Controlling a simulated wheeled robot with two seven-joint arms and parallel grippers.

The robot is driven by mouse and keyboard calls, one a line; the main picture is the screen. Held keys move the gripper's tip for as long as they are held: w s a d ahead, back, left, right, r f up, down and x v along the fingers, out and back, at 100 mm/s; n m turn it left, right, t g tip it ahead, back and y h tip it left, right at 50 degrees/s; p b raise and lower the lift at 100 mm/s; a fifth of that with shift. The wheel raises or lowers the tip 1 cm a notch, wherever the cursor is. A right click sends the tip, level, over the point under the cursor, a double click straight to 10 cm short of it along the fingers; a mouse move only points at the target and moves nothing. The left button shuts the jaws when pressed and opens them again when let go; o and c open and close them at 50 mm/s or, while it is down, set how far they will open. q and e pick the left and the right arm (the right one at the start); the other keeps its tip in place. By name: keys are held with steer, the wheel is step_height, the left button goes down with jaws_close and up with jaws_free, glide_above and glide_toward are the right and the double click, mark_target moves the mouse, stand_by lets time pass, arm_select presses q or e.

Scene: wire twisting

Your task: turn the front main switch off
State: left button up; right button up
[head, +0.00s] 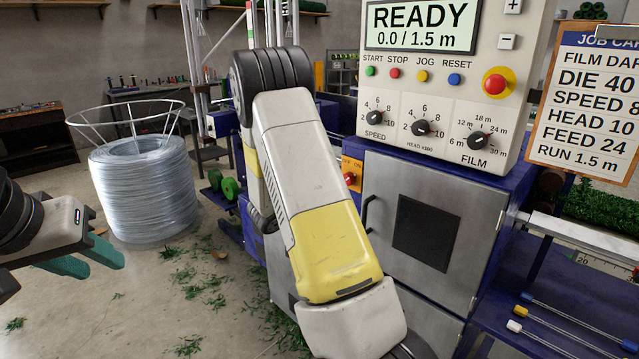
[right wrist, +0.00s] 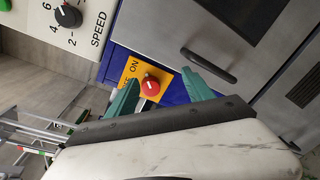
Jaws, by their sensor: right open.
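The main switch is a red knob (head: 349,178) on a yellow plate marked ON and OFF, on the blue machine frame left of the steel door. In the right wrist view the red knob (right wrist: 150,86) has a small white mark; I cannot tell which label it points to. My right gripper (right wrist: 160,76) is open, its green fingers apart on either side of the knob in the picture. Contact with the knob is not visible. In the head view my own right arm hides this gripper. My left gripper (head: 105,266) is open and empty at the left edge, far from the switch.
The steel door (head: 425,225) with a black handle (right wrist: 208,66) is right beside the switch. Above is the control panel (head: 450,90) with a READY display, dials and a red emergency button (head: 495,84). A wire coil (head: 145,190) stands on the floor at left.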

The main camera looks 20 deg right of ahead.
mark_target(348, 179)
steer(key=w+d+f+n+t, duration=0.1)
steer(key=w+d+n+t, duration=0.1)
steer(key=w+d, duration=0.3)
steer(key=shift+w+f+n+t, duration=0.3)
steer(key=shift+w+f+t, duration=0.15)
steer(key=shift+w, duration=0.8)
steer(key=shift+d, duration=0.1)
jaws_close()
